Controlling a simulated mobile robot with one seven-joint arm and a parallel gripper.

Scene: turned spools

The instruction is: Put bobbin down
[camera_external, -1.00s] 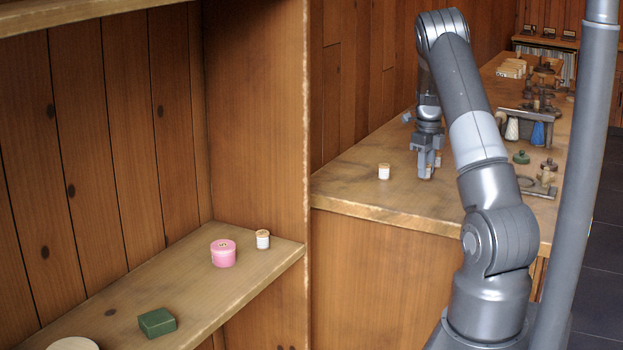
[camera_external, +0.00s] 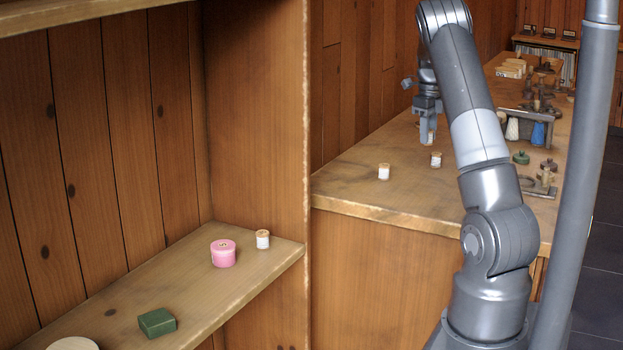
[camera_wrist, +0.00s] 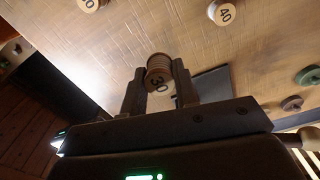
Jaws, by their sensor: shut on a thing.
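My gripper (camera_external: 427,137) is over the far wooden counter (camera_external: 350,190), fingers pointing down. It is shut on a small bobbin (camera_wrist: 158,70) whose end is marked 30; the bobbin sits between the two fingertips (camera_wrist: 159,88) in the wrist view. In the external view the fingers mostly hide it, and I cannot tell how far it is above the counter. Two other small pale bobbins stand upright on the counter, one to the left (camera_external: 384,172) and one just right of my gripper (camera_external: 436,160). The wrist view shows a bobbin end marked 40 (camera_wrist: 222,13).
Green spools (camera_external: 521,157) and a rack with white and blue cones (camera_external: 538,132) stand to the right. The near shelf (camera_external: 205,290) holds a pink spool (camera_external: 223,254), a pale bobbin (camera_external: 263,239) and a green block (camera_external: 157,322). The counter's front left is clear.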

